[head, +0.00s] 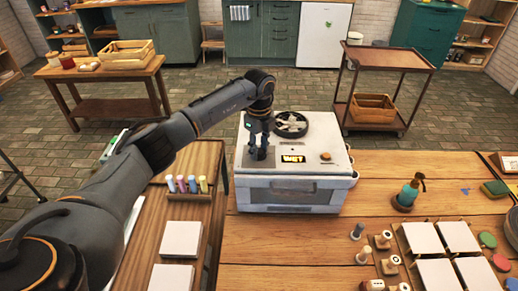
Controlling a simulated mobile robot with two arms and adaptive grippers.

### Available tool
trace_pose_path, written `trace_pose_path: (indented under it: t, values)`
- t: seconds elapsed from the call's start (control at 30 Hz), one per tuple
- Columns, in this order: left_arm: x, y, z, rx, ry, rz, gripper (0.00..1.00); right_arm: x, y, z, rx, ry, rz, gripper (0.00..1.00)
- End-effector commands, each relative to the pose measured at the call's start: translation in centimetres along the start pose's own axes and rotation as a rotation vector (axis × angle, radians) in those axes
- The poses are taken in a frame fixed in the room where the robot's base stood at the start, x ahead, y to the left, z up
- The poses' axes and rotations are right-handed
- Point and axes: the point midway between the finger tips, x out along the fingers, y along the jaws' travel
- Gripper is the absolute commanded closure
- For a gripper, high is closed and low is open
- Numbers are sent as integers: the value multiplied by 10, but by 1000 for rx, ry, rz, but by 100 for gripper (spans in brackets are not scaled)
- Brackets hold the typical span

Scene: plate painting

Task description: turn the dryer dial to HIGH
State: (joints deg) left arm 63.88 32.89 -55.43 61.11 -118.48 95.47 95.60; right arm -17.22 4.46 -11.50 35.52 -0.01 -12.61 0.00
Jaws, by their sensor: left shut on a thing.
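The dryer (300,190) is a white box with a grey top and a clear front drawer, standing at the back of the wooden table. A lit amber display (293,158) is on its top near the front edge; its text is too small to read surely. My left gripper (258,153) points straight down at the left part of the dryer's top. It is shut on the dial there, which its fingers mostly hide, so I cannot tell the dial's setting. A small orange-brown knob (325,156) sits right of the display. My right gripper is not in view.
A round black fan grille (291,124) sits on the dryer's top behind my gripper. Several coloured bottles (186,184) stand in a rack at left. The table before the dryer is clear.

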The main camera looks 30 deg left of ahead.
Motion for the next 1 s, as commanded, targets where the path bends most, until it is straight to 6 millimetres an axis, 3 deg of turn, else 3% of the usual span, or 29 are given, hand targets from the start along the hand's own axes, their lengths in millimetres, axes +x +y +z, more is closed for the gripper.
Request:
trace_pose_path:
  t: [1.0]
  values:
    - [1,0,1,933,-2,-2,98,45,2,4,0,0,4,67]
